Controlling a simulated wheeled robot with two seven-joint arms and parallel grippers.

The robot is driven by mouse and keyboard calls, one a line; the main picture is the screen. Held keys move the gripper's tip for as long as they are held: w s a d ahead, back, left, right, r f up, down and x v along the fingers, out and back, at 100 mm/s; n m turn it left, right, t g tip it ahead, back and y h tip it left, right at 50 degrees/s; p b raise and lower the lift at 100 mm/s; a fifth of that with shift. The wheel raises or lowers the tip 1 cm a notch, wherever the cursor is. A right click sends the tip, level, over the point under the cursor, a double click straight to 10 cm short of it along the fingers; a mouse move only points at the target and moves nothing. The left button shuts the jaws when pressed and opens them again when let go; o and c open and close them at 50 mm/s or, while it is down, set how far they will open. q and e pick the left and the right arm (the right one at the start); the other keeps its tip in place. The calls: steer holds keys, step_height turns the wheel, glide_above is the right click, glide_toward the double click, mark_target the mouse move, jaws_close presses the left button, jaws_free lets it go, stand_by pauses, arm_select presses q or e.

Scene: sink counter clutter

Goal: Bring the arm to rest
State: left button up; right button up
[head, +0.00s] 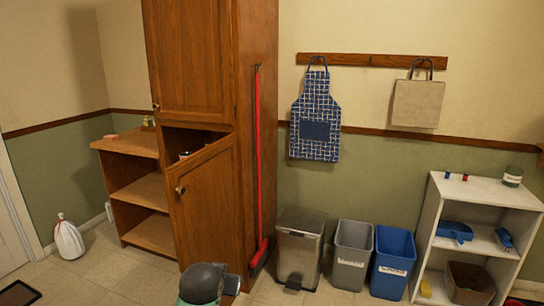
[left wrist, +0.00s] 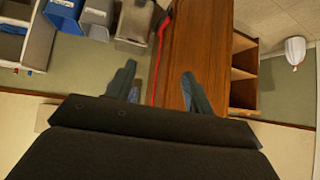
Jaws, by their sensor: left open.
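My left gripper (left wrist: 160,88) shows in the left wrist view with its two fingers spread apart and nothing between them. That view is upside down. Behind the fingers are the tall wooden cabinet (left wrist: 185,45) and a red broom handle (left wrist: 161,50), apart from the fingers as far as I can tell. In the head view, a rounded grey and teal part of my own arm shows at the bottom edge; the gripper's fingers cannot be made out there. My right gripper is in neither view.
The cabinet's lower door (head: 205,205) stands ajar. A steel bin (head: 299,250), a grey bin (head: 352,255) and a blue bin (head: 393,262) stand by the wall. A white shelf (head: 428,235) is at right.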

arm_select(q)
steer(key=s+f+g+p, duration=0.1)
steer(key=s+f+g, duration=0.1)
steer(key=s+f, duration=0.5)
steer(key=s+a+f+g+p, duration=0.1)
steer(key=s+f, duration=0.6)
steer(key=s, duration=1)
steer(key=s+f+g+p, duration=0.1)
steer(key=s+f+g, duration=0.3)
steer(key=s+f, duration=0.3)
steer(key=s, duration=0.5)
steer(key=shift+s+a+f+h+p, duration=0.15)
steer(key=shift+s+h+p, duration=0.15)
steer(key=shift+s, duration=0.1)
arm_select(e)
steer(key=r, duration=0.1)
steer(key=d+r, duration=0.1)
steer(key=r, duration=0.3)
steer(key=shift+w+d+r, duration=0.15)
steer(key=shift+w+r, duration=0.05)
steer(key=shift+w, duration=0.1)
